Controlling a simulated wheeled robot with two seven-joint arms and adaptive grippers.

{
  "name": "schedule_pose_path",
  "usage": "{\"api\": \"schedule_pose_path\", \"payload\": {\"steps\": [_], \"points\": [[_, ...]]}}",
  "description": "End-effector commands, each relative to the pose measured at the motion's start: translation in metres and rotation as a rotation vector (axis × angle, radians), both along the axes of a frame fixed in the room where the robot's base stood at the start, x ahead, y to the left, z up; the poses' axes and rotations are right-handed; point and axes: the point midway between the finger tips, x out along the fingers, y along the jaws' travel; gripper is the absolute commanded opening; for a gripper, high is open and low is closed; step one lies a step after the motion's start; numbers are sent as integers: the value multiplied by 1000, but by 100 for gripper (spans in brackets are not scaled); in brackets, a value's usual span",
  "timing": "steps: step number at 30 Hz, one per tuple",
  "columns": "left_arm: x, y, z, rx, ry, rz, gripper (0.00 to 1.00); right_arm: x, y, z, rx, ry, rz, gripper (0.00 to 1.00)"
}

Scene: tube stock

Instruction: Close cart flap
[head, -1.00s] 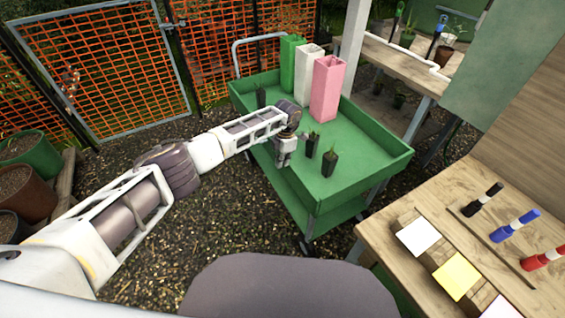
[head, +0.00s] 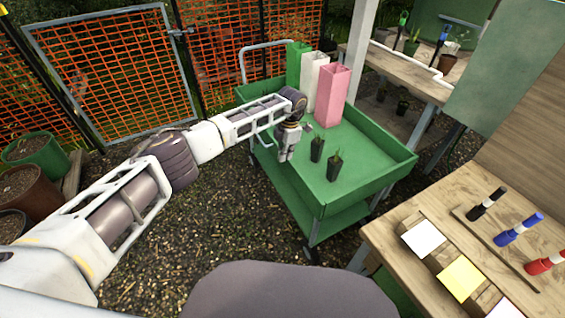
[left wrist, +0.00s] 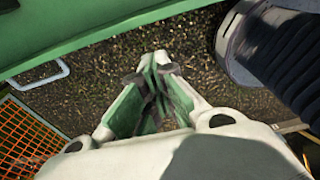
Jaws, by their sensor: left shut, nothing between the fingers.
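The green cart (head: 375,180) stands ahead of me with its tray and a lower shelf. My left gripper (head: 286,157) points down beside this panel, shut and empty. In the left wrist view the shut fingers (left wrist: 158,70) hang over the gravel, and a green panel (left wrist: 120,32) runs across the top, apart from the tips. My right gripper is not in view.
On the tray stand a pink box (head: 333,95), a white box (head: 317,82), a green box (head: 297,65) and small potted plants (head: 335,167). A wooden bench (head: 400,240) with markers is at right; an orange mesh fence (head: 110,75) is behind.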

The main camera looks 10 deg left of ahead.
Motion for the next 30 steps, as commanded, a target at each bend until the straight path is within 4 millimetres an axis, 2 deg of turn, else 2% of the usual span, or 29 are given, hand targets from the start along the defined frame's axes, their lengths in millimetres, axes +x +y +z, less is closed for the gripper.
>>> {"api": "schedule_pose_path", "payload": {"steps": [3,9,26,30], "points": [[3,-4,13,1,-1,0,0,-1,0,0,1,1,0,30],[5,-7,25,0,0,0,0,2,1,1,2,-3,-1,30],[5,-8,26,-1,1,0,0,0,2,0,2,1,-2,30],[2,-16,22,-27,2,-4,0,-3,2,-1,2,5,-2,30]]}}
